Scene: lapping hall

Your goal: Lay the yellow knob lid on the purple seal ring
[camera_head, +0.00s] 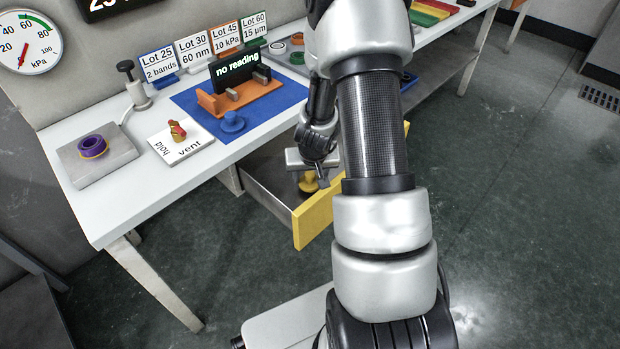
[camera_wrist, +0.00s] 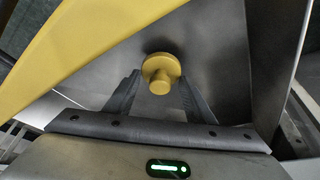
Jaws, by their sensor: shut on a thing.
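The yellow knob lid (camera_head: 309,186) is in the open drawer under the bench, and it also shows in the wrist view (camera_wrist: 160,68) with its knob towards the camera. My gripper (camera_head: 314,170) reaches down into the drawer, its fingers (camera_wrist: 157,88) on either side of the knob, shut on it. Whether the lid touches the drawer floor I cannot tell. The purple seal ring (camera_head: 91,143) lies on a grey block (camera_head: 118,150) at the left end of the bench, with a thin yellow band around its lower part.
The drawer's yellow front (camera_head: 312,222) stands out from the bench. A hold/vent plate (camera_head: 181,151) with a red and yellow handle lies right of the grey block. A blue knob lid (camera_head: 232,122) and an orange stand (camera_head: 240,98) with a "no reading" display are on a blue mat (camera_head: 188,98).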

